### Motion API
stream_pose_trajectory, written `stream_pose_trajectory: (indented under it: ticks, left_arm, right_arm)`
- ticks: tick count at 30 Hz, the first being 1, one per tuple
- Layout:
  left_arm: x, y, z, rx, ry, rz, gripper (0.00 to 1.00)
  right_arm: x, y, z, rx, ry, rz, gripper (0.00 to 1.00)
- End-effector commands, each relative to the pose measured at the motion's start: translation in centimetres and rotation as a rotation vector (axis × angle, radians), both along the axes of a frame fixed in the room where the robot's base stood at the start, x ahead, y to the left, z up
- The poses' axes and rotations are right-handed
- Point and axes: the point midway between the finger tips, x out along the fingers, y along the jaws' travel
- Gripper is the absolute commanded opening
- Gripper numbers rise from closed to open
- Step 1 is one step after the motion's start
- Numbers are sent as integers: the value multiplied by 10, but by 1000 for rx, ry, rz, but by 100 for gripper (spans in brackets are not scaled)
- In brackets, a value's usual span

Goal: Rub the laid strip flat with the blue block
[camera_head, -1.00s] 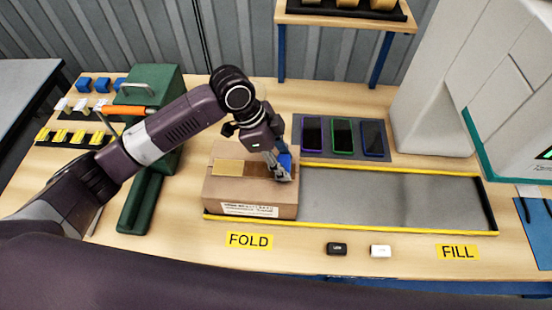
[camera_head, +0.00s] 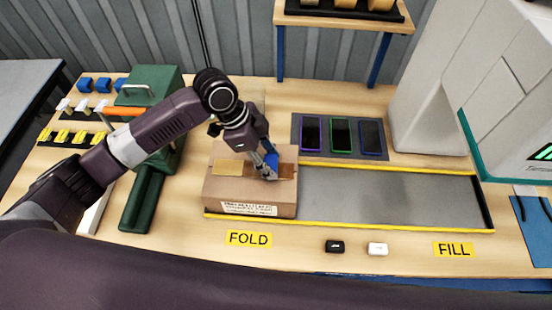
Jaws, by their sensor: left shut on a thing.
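A brown carton (camera_head: 225,190) stands at the left end of the grey lane, above the FOLD label. A strip of tape (camera_head: 229,168) lies across its top, lighter at the left and darker brown (camera_head: 287,170) at the right. My left gripper (camera_head: 269,174) is shut on the blue block (camera_head: 272,158), with its fingertips over the strip right of the middle of the carton top. The fingers hide part of the block and the strip, so I cannot tell whether the block touches the strip. My right gripper is not in view.
The grey lane (camera_head: 400,198) with yellow edges is empty right of the carton. Three phones (camera_head: 341,134) lie on a dark mat behind it. A green machine (camera_head: 150,115) stands at the left, and a black and a white small piece (camera_head: 377,249) lie in front.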

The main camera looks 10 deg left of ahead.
Motion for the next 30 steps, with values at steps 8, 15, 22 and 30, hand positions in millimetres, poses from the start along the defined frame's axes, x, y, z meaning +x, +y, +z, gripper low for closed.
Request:
stream_pose_trajectory:
  ticks: [8, 15, 22, 30]
  left_arm:
    - [-2, 19, -1, 6, 4, 2, 21]
    - [-2, 29, 0, 6, 4, 3, 21]
    - [-4, 46, 0, 5, 4, 2, 21]
    - [-4, 55, 0, 5, 3, 3, 21]
  right_arm:
    - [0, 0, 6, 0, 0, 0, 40]
    - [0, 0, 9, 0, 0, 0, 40]
    - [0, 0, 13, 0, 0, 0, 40]
    - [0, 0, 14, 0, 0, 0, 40]
